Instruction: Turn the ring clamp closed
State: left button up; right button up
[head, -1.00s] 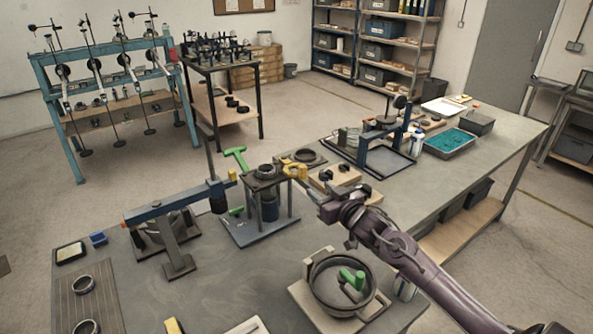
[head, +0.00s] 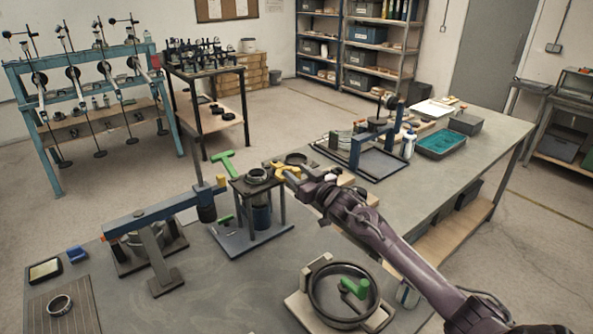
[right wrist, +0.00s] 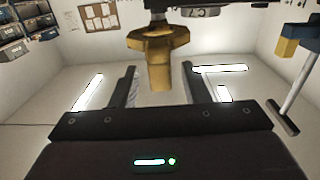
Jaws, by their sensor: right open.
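A dark stand on the bench holds a small round ring (head: 257,175) on its top plate. A yellow knob (head: 281,168) sticks out at the right side of this top. My right gripper (head: 291,173) is at the yellow knob, its arm coming in from the lower right. In the right wrist view the open fingers (right wrist: 158,85) stand on either side of the yellow knob (right wrist: 157,65), with gaps showing on both sides. A larger dark ring (head: 315,301) with a green handle (head: 355,288) sits on a pale base at the front right. My left gripper does not show.
A blue lever arm (head: 150,215) on a post stands left of the stand, close to it. A blue frame (head: 378,140) and a teal tray (head: 441,145) stand farther back right. The bench front middle is clear.

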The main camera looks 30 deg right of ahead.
jog(key=shift+w, duration=0.35)
grip_shut()
